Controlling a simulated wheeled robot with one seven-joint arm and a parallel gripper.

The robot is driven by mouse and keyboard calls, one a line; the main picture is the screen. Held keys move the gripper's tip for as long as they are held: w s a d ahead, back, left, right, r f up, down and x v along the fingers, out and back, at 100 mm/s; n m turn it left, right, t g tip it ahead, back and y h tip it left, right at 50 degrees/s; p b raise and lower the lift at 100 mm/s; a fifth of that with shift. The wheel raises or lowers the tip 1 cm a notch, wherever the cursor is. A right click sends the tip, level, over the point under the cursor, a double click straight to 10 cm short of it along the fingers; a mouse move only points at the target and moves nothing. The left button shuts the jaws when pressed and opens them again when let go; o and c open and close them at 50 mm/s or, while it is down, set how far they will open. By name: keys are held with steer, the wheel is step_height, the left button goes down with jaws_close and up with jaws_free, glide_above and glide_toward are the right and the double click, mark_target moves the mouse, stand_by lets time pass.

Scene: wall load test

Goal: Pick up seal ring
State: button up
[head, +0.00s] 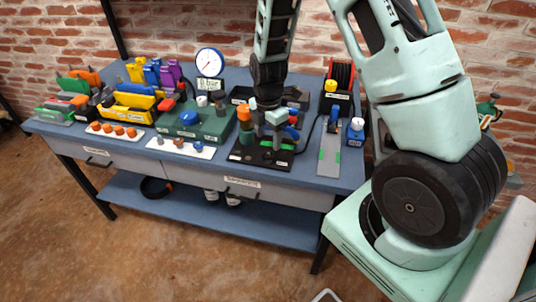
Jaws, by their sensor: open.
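My gripper (272,118) hangs from above over the black tray (245,158) at the right-centre of the blue workbench (120,75). It is open, and I see nothing held in it. Its fingers are small in the picture and overlap the coloured parts on the tray. No seal ring can be made out for certain; one small enough to lie on the tray could be hidden by the gripper. An orange-topped part (244,113) stands just left of the gripper. The gap between the fingers and the tray cannot be judged.
A green box (212,128) with a blue knob and a round gauge (209,62) stand left of the gripper. A grey plate (329,155) and a blue bottle (355,132) are to the right. A white strip with orange pieces (118,139) lies at the left front.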

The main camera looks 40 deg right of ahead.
mark_target(268, 153)
steer(key=shift+f+p, duration=0.75)
steer(key=shift+f, duration=2.15)
steer(key=c, duration=1)
